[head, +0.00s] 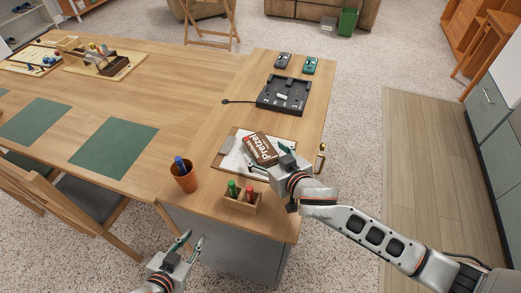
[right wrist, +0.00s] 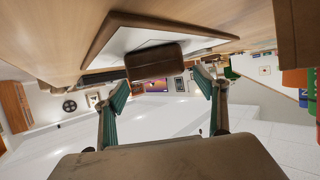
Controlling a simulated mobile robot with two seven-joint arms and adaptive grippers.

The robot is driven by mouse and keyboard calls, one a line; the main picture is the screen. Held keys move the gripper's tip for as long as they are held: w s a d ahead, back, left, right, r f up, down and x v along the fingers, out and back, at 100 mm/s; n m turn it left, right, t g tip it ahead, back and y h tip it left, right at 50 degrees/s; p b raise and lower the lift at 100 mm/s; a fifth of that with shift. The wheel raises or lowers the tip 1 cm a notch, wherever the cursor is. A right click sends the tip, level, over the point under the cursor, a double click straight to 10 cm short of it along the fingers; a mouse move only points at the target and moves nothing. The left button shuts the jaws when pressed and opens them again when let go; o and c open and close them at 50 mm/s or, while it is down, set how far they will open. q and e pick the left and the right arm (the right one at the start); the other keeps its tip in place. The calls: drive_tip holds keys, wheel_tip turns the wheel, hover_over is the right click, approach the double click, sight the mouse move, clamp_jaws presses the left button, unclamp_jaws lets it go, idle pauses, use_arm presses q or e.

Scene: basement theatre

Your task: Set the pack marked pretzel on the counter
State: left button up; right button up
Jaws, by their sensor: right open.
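The brown pack marked pretzel (head: 263,147) lies on a clipboard (head: 229,152) with white paper on the wooden counter (head: 205,205). My right gripper (head: 284,156) is open at the right end of the pack and partly covers it. In the right wrist view the pack's brown end (right wrist: 155,62) shows ahead, between the spread green-padded fingers (right wrist: 160,92), with nothing held. I cannot tell whether a finger touches it. My left gripper (head: 189,243) is open and empty, low in front of the counter's near edge.
A pot with a blue marker (head: 184,178) and a wooden holder with green and red markers (head: 240,201) stand near the front. A black tray (head: 284,95) and two small devices (head: 283,60) are farther back. A brass-coloured object (head: 320,158) stands at the right edge.

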sight(261, 148)
drive_tip(key=x, duration=0.4)
drive_tip(key=shift+w+a, duration=0.1)
drive_tip(key=shift+w, duration=0.15)
drive_tip(key=c, duration=1.3)
drive_tip(key=shift+c, duration=0.4)
drive_tip(key=shift+r, duration=0.1)
